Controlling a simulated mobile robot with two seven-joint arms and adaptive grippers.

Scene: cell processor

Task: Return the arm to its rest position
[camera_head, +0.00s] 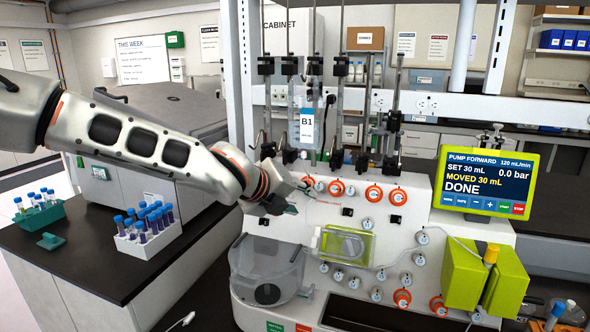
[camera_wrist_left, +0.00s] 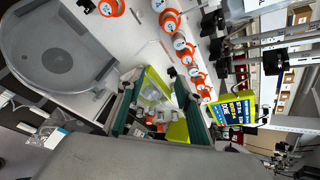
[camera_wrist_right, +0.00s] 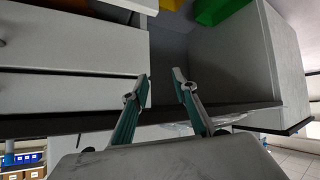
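My left arm (camera_head: 150,145) reaches in from the left in the head view, across the front of the white cell processor (camera_head: 420,195). Its gripper (camera_head: 290,197) is in front of the processor's upper panel, above the clear round chamber (camera_head: 268,268). In the left wrist view the two green fingers (camera_wrist_left: 153,82) stand apart with nothing held between them; the panel shows beyond. My right gripper (camera_wrist_right: 160,77) is outside the head view. In the right wrist view its fingers are apart and empty, near a bench edge with white drawers (camera_wrist_right: 75,40).
The pump screen (camera_head: 487,182) reads "DONE", "MOVED 30 mL". A bag labelled B1 (camera_head: 307,125) hangs among the clamps above the panel. A white rack of blue-capped tubes (camera_head: 145,228) stands below my left arm. A lime-green cassette (camera_head: 348,243) sits on the panel.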

